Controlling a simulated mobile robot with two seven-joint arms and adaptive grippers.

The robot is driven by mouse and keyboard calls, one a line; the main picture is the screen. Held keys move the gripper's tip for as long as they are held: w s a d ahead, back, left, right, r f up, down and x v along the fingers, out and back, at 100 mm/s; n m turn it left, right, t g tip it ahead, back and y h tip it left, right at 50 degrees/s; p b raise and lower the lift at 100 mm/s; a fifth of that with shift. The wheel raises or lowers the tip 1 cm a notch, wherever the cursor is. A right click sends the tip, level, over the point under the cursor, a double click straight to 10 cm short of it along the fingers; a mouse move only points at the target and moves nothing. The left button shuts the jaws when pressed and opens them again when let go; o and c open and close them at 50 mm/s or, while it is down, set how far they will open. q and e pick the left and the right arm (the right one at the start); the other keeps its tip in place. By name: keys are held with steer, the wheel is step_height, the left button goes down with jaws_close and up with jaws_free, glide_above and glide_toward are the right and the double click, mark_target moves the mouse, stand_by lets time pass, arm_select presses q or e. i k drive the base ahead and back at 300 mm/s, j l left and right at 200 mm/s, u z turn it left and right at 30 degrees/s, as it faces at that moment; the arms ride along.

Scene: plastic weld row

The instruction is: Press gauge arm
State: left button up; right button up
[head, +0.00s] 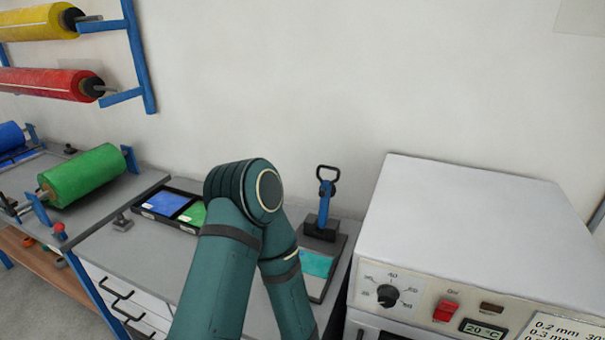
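The gauge arm (324,205) is a blue lever with a black ring handle (328,173) at its top. It stands upright on a black block (320,229) at the back of a grey plate (340,250). A cyan sheet (318,264) lies on the plate in front of the block. One of my teal arms rises from the bottom edge, bends at its elbow left of the gauge and runs back down. It hides the plate's left part. Neither gripper is in view.
A white machine (465,230) with a dial (387,294) and red switch (446,310) stands close at right. A black tray (157,208) with blue and green sheets lies left of my arm. A green roll (85,177) is farther left. Yellow and red rolls hang above.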

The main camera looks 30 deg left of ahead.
mark_target(327, 190)
steer(key=u, duration=0.75)
steer(key=k+j, duration=0.1)
steer(key=j+u, duration=0.05)
